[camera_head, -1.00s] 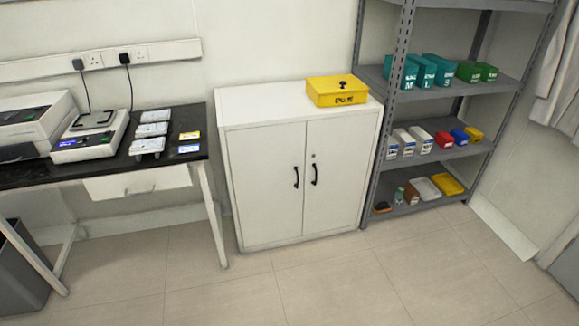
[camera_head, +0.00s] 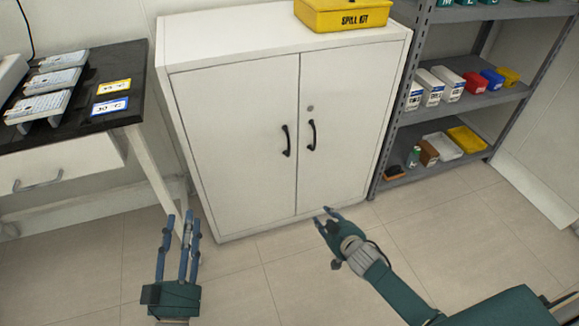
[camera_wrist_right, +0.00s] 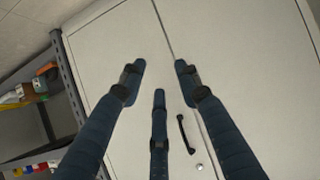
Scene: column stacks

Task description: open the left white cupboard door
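The white cupboard stands ahead with both doors shut. Its left door (camera_head: 235,150) has a black upright handle (camera_head: 287,140) near the middle seam. The right door (camera_head: 350,130) has its own black handle (camera_head: 312,135) and a small round lock above it. My left gripper (camera_head: 178,235) is open and empty, in front of the cupboard's lower left corner in the picture. My right gripper (camera_head: 327,220) is open and empty, low in front of the right door. In the right wrist view, its spread fingers (camera_wrist_right: 158,85) point at the doors; one handle (camera_wrist_right: 186,134) shows between them.
A yellow spill kit box (camera_head: 343,16) sits on the cupboard. A black-topped table (camera_head: 128,128) stands at the left. A grey metal shelf (camera_head: 445,115) with boxes stands close at the right. The floor before the cupboard is clear.

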